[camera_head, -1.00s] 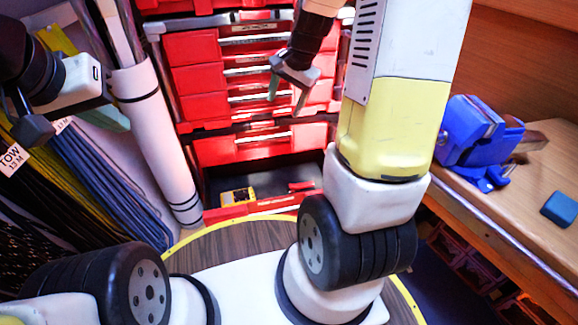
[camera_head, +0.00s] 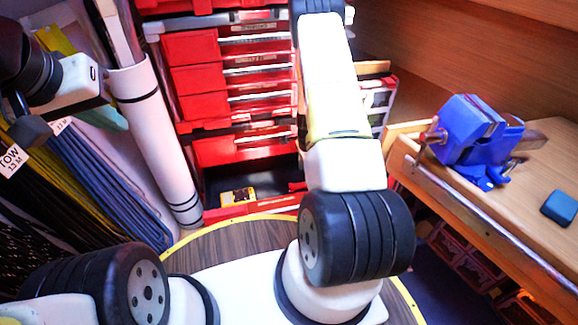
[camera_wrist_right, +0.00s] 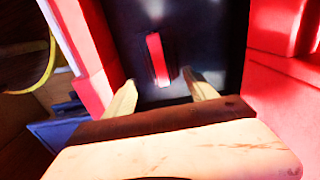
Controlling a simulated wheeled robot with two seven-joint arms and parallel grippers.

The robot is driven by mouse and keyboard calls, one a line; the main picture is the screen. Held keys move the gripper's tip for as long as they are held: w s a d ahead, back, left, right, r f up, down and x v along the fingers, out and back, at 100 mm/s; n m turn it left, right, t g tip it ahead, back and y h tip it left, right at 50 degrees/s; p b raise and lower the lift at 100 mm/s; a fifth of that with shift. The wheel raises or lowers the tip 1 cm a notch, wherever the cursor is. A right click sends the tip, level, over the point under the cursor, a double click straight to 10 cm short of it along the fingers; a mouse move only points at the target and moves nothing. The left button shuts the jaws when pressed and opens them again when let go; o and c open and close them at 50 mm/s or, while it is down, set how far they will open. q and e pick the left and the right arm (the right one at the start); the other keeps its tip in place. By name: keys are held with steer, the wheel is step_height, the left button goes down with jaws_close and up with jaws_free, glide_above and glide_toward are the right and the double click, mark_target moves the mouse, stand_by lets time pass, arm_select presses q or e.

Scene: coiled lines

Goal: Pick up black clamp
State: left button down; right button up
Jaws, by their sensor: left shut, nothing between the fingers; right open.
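No wholly black clamp can be made out. A narrow red piece (camera_wrist_right: 158,60) lies on the dark floor of the open bottom drawer, and any black parts around it blend into that floor. In the head view a bit of red (camera_head: 296,186) shows in that drawer beside my right arm. My right gripper (camera_wrist_right: 163,93) is open and empty, with its fingertips spread on either side of the space just short of the red piece.
The open drawer (camera_head: 240,211) has a red front and also holds a yellow-and-black item (camera_head: 238,195). Red drawers (camera_head: 195,85) rise above it. A bench with a blue vise (camera_head: 470,135) is on the right. Hanging coiled lines (camera_head: 90,185) and a white tube (camera_head: 150,130) are on the left.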

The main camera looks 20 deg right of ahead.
mark_target(302, 184)
steer(key=f, duration=0.6)
steer(key=shift+w+a+f, duration=0.1)
steer(key=shift+a+f, duration=0.25)
steer(key=shift+a, duration=0.05)
jaws_close()
